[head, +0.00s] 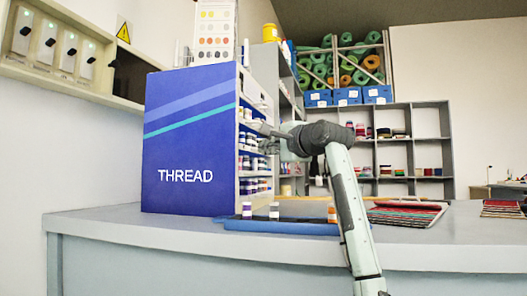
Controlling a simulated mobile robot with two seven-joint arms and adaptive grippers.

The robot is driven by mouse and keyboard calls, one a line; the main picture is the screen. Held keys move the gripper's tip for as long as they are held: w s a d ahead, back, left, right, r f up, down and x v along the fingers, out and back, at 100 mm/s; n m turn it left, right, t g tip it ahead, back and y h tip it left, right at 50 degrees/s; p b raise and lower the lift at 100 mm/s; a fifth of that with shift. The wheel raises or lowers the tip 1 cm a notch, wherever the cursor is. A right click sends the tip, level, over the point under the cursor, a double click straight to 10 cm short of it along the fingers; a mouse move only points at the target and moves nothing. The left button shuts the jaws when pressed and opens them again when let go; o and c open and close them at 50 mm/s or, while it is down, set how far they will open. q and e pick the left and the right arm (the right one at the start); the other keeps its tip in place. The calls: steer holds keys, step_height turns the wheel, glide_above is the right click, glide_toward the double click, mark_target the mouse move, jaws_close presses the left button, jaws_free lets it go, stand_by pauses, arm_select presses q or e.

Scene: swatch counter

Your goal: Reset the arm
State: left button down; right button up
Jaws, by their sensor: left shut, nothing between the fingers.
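My left arm rises from the bottom of the head view and bends to the left at its top. My left gripper (257,129) is at the open side of the blue thread cabinet (190,150), near its upper shelves. Its fingers are small and dark here, and it looks shut and empty. I cannot tell whether it touches the cabinet. Several spools stand on the shelves, partly hidden by the gripper. My right gripper is not in view.
A blue tray (300,228) on the grey counter (110,222) holds a purple-and-white spool (247,210), a grey-and-white spool (274,210) and an orange-and-white spool (332,213). Striped swatches (405,213) lie to the right. The counter's front left is clear.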

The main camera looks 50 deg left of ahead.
arm_select(q)
steer(key=v, duration=0.9)
steer(key=shift+d, duration=0.25)
steer(key=shift+s+d+f, duration=0.1)
